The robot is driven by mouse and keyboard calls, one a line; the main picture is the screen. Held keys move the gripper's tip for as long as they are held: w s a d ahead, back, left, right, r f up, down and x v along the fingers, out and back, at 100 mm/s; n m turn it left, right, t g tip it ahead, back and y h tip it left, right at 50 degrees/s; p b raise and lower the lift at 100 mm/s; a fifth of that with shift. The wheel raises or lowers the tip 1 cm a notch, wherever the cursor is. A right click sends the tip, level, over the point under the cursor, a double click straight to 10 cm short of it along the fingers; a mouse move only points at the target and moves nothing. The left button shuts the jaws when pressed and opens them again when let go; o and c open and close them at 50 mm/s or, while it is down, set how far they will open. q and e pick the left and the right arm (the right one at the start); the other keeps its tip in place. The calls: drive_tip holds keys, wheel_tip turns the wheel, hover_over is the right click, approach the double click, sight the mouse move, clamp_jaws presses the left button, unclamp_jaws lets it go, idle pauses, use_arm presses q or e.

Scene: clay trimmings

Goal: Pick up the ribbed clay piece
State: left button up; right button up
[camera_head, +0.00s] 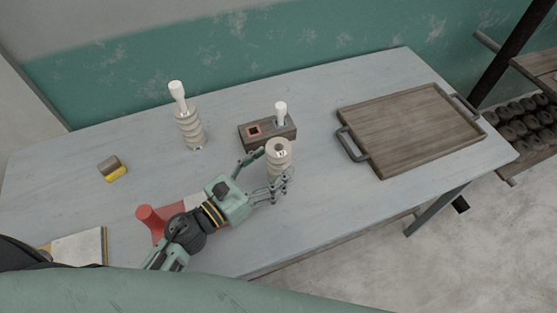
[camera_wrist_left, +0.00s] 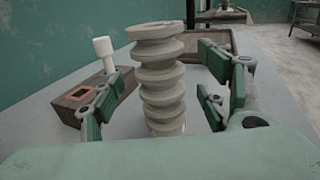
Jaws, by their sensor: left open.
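A ribbed clay piece (camera_head: 279,153) stands upright on the table, pale beige with a hole in its top. In the left wrist view the ribbed clay piece (camera_wrist_left: 161,80) stands between the fingers. My left gripper (camera_head: 271,171) is open, with its fingers on either side of the piece; gaps show between fingers and clay in the wrist view. A second ribbed piece (camera_head: 190,130) stands further back left with a white knob-like tool (camera_head: 178,92) on top. My right gripper is not in view.
A wooden block (camera_head: 268,136) with a square hole and a white-handled tool (camera_head: 281,112) stands just behind the piece. A wooden tray (camera_head: 410,125) with dark handles lies to the right. A brown and yellow block (camera_head: 113,168) lies left. A red object (camera_head: 150,218) is beside my arm.

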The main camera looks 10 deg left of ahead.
use_arm(q)
drive_tip(key=shift+p+x, duration=0.3)
drive_tip(key=shift+x, duration=0.9)
drive_tip(key=shift+w+d, duration=0.15)
drive_tip(key=c, duration=1)
clamp_jaws()
drive_tip(key=shift+r, duration=0.1)
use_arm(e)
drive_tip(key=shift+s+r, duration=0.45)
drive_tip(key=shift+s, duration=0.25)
